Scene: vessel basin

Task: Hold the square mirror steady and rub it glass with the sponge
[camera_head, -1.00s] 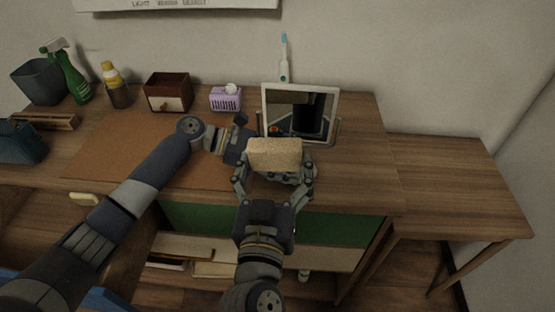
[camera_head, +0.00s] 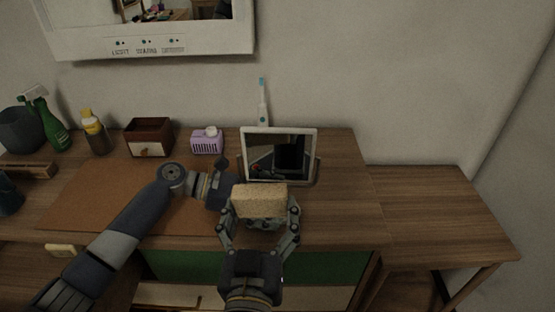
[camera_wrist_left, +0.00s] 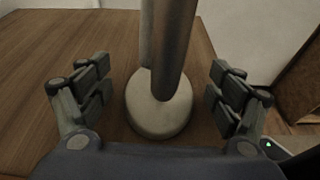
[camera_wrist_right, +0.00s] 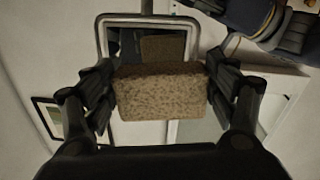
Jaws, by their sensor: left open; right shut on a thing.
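The square mirror (camera_head: 279,155) has a pale frame and stands upright, tilted, near the back of the desk. My right gripper (camera_head: 262,207) is shut on the tan sponge (camera_head: 260,197) and holds it in front of the mirror, apart from the glass. In the right wrist view the sponge (camera_wrist_right: 160,93) sits between the fingers, its reflection showing in the mirror (camera_wrist_right: 103,36). My left gripper (camera_head: 224,188) is beside the mirror's lower left, partly hidden by the sponge. In the left wrist view its open fingers (camera_wrist_left: 160,88) stand either side of a metal post (camera_wrist_left: 172,45) on a round base (camera_wrist_left: 158,115).
An electric toothbrush (camera_head: 263,103) stands behind the mirror. A purple tissue box (camera_head: 207,142), wooden box (camera_head: 149,137), yellow-capped bottle (camera_head: 95,132) and green spray bottle (camera_head: 50,122) line the back. The desk (camera_head: 340,205) is clear right of the mirror.

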